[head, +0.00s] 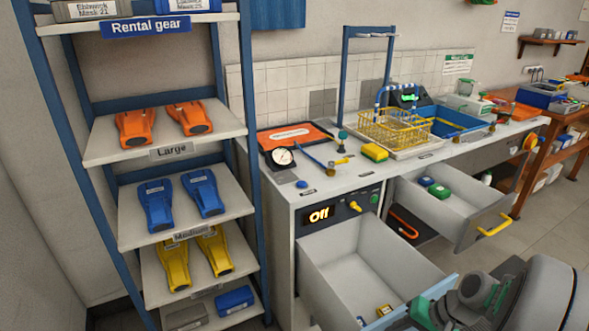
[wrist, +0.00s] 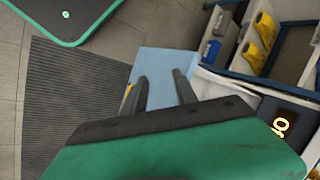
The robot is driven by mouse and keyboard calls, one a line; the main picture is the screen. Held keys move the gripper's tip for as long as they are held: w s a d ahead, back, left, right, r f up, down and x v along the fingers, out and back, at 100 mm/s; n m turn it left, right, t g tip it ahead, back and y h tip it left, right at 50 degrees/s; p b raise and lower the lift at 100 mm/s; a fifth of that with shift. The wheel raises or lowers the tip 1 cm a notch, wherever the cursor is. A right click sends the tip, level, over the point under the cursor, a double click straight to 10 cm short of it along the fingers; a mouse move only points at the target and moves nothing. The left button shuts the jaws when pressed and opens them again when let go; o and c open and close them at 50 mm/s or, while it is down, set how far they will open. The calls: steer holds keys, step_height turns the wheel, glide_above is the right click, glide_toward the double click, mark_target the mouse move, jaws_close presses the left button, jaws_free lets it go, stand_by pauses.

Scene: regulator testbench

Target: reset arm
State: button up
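My arm shows at the lower right of the head view, by the front of the open lower drawer (head: 345,262). In the wrist view my gripper (wrist: 161,82) has its two dark fingers apart, with nothing seen held between them. The drawer's light blue front (wrist: 160,65) shows behind and between the fingers. A small yellow-orange piece, perhaps its handle, shows beside the left finger. Whether the fingers touch the drawer front cannot be told.
The shelf rack (head: 190,150) with orange, blue and yellow gear is at left. A grey ribbed mat (wrist: 70,105) lies on the floor.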

steer(key=s+a+r+n+h+p, duration=0.1)
steer(key=a+r+p, duration=0.3)
steer(key=r, duration=0.4)
steer(key=s+a+r+n+h+p, duration=0.1)
steer(key=a+r+n+h+p, duration=0.1)
steer(key=r, duration=0.7)
steer(key=s+a+r+n+h+p, duration=0.1)
steer(key=s+a+r+n+p, duration=0.1)
steer(key=a+r+p, duration=0.3)
step_height(320, 180, up, 4)
steer(key=shift+a+r+n+h+p, duration=0.25)
steer(key=shift+a+n+h+p, duration=0.1)
steer(key=shift+a+h, duration=0.1)
steer(key=shift+w, duration=0.1)
